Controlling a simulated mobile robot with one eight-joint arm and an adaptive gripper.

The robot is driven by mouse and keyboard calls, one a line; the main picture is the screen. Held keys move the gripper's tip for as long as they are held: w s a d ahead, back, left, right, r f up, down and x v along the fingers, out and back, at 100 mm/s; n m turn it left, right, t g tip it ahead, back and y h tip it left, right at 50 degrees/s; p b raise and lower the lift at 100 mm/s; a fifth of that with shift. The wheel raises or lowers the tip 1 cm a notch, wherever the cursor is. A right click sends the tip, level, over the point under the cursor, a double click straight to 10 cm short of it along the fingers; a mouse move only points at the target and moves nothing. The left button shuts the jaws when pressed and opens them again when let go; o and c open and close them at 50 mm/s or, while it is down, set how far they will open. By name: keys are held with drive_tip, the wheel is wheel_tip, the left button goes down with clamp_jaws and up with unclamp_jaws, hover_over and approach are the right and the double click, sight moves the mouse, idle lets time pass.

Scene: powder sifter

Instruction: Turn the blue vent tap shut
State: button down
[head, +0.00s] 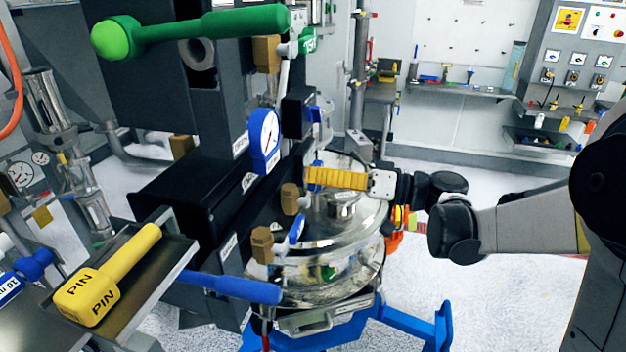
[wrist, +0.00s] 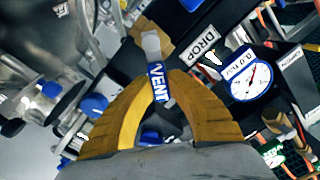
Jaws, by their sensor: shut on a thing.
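The blue vent tap (wrist: 157,84) shows in the wrist view as a short blue lever with a white VENT label, a grey metal end piece and a brown body beyond it. My gripper (wrist: 158,94) has its yellow-brown fingers closed on both sides of this lever. In the head view my gripper (head: 314,178) reaches in from the right, its yellow finger above the round steel vessel (head: 340,240). There the finger hides the gripped lever, and a brown hexagonal body (head: 290,198) stands just left of the fingertips.
A blue-rimmed gauge (head: 264,141) sits beside the grip. A green-handled lever (head: 190,30) is above left, and a long blue lever (head: 232,288) below. Another small blue lever (head: 297,229) is under my gripper. A yellow pin (head: 108,275) lies on a tray at the left.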

drive_tip(key=shift+w+d+f+m+b, duration=0.1)
drive_tip(key=shift+w+f+m+b, duration=0.45)
drive_tip(key=shift+m, duration=1.25)
drive_tip(key=shift+w+d+f+m+b, duration=0.15)
drive_tip(key=shift+f+m+b, duration=0.6)
drive_tip(key=shift+m, duration=1.05)
drive_tip(key=shift+w+d+f+m+b, duration=0.1)
drive_tip(key=shift+w+f+m+b, duration=0.3)
drive_tip(key=shift+f+m, duration=0.95)
drive_tip(key=shift+r+m, duration=0.4)
drive_tip(key=shift+m, duration=0.15)
drive_tip(key=shift+s, duration=0.1)
drive_tip(key=c, duration=1.3)
unclamp_jaws()
drive_tip(key=shift+a, duration=0.1)
drive_tip(key=v, duration=1.2)
